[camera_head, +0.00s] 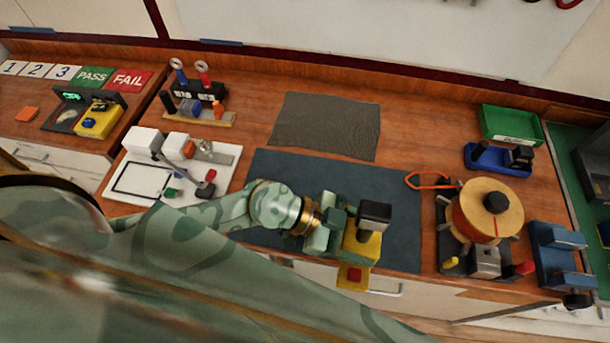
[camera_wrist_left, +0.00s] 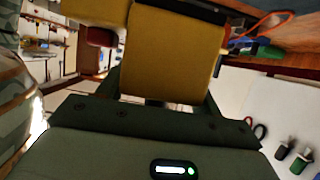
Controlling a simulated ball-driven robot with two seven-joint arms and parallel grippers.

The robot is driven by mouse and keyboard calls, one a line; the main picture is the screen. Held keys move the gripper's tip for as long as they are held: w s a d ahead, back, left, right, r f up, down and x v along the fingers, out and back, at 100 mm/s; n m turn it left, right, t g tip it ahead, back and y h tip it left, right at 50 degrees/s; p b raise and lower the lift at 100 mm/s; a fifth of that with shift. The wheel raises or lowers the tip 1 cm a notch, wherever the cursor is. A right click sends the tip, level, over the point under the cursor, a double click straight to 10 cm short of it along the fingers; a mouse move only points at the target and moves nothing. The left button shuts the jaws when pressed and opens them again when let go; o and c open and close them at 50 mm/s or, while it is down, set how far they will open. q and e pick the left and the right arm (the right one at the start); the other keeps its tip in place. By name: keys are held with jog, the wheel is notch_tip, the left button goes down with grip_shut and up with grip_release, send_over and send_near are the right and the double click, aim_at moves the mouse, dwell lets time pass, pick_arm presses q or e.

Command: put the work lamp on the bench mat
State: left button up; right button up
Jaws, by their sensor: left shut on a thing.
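The work lamp (camera_head: 366,248) is a yellow body with a black block on top and a red part low at the front. My left gripper (camera_head: 338,240) is shut on it and holds it upright or slightly tilted. In the head view it overlaps the front edge of the dark blue-grey bench mat (camera_head: 290,180); its height above the mat is hard to tell. In the left wrist view the yellow lamp body (camera_wrist_left: 168,55) fills the space between the jaws, with a red part at its left. My right gripper is not in view.
A dark mesh cloth (camera_head: 325,125) lies behind the mat. A white board (camera_head: 222,160) with small devices is left of it. A round wooden spool device (camera_head: 488,210) with an orange loop stands right. A green tray (camera_head: 512,125) is at the back right. The mat's visible surface is clear.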

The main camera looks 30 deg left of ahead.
pick_arm(q)
jog(key=shift+t, duration=0.3)
jog(key=w+a+f+b, duration=0.3)
jog(key=f, duration=0.1)
jog(key=w+a+f+b, duration=0.3)
jog(key=w+f, duration=0.1)
jog(key=w+a+f+b, duration=0.3)
jog(key=a+f, duration=0.1)
jog(key=shift+w+f, duration=0.15)
jog(key=shift+f, duration=0.4)
jog(key=o, duration=1.3)
